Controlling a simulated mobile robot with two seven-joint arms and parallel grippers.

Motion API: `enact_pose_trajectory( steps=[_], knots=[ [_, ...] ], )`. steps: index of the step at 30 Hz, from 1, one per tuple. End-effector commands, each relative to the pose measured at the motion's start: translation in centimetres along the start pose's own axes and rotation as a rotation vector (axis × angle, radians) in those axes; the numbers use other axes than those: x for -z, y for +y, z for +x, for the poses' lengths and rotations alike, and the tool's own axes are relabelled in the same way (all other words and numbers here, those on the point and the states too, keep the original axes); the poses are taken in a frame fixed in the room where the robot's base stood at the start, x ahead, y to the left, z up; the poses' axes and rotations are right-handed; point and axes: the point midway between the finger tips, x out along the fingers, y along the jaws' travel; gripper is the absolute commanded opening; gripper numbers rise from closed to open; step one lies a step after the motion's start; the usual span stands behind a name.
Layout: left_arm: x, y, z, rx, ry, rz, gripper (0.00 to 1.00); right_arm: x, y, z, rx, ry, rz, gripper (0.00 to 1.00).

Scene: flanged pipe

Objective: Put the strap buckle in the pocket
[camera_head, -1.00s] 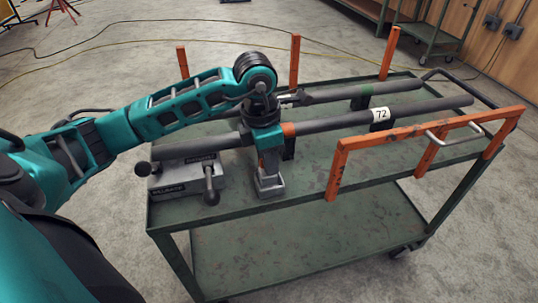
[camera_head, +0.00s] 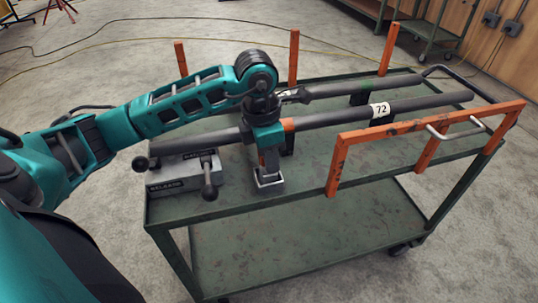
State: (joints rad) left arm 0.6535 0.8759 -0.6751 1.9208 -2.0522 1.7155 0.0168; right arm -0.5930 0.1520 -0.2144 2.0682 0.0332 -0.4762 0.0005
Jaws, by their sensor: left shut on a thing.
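My left gripper (camera_head: 269,178) points down at the near side of the front grey pipe (camera_head: 335,116), over the cart top. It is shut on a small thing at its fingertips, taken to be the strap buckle. The fingers and wrist mostly hide it, and I cannot make out its shape. A short orange band (camera_head: 288,125) shows at the pipe just right of the hand. I cannot pick out the pocket for certain. My right gripper is out of view.
The green cart (camera_head: 330,175) carries a clamp block (camera_head: 180,176) with ball-ended handles at left. A second pipe (camera_head: 335,88) lies behind. Orange posts (camera_head: 294,58) and an orange rail (camera_head: 430,124) edge the cart. The near cart top right of my gripper is clear.

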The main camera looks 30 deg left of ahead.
Motion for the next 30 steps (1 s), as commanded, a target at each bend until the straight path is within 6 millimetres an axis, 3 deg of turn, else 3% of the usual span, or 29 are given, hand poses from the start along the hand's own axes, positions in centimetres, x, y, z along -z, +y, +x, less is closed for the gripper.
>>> enact_pose_trajectory(
  steps=[23, 24, 30],
  knots=[
    [0.1, 0.1, 1.2, -0.001, -0.002, -0.001, 0.00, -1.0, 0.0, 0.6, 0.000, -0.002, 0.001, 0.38],
    [0.1, 0.1, 1.1, -0.001, -0.002, -0.001, 0.26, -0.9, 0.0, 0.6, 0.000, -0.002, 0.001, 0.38],
    [0.1, 0.0, 1.1, -0.001, -0.001, 0.000, 0.46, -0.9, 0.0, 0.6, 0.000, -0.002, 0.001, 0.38]
  ],
)
